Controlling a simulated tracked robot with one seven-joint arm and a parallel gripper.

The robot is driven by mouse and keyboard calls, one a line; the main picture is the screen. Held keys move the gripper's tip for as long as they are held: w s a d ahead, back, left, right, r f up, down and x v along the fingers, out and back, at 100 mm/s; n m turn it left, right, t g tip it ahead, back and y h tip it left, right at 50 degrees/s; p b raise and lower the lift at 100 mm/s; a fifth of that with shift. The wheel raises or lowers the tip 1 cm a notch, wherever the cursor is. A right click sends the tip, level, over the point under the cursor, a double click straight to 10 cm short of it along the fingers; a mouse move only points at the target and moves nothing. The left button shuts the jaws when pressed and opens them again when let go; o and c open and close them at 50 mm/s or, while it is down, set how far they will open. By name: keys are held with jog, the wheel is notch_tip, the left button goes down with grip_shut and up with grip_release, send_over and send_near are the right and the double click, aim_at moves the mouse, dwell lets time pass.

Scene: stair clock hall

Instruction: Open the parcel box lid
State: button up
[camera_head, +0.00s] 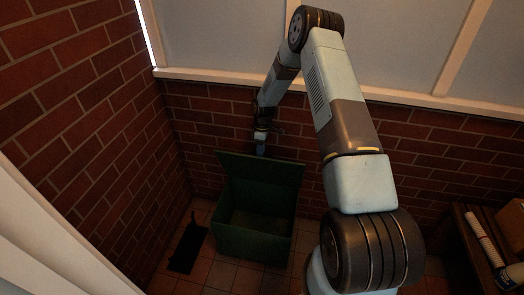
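The parcel box is a dark green box (252,246) on the tiled floor in the corner between the brick walls. Its lid (262,171) stands raised at the back edge, and the inside of the box shows, looking empty. My gripper (261,148) points down at the top edge of the lid, near its middle. It is small and dark here, so I cannot tell whether its fingers touch the lid or are open or shut. The lower fingertips are partly hidden at the lid's edge.
A black flat object (186,248) lies on the floor left of the box. A wooden bench (470,240) at the right bears a pale rolled tube (484,238) and a cardboard box (512,219). Brick walls close in behind and at the left.

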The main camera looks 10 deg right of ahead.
jog(key=shift+r, duration=0.1)
jog(key=r, duration=0.3)
jog(key=shift+s+d+r, duration=0.1)
jog(key=shift+s+r, duration=0.15)
jog(key=shift+r, duration=0.15)
jog(key=s+r, duration=0.9)
jog(key=s, duration=0.4)
jog(key=shift+s, duration=0.25)
jog(key=shift+d+r, duration=0.1)
jog(key=shift+d, duration=0.05)
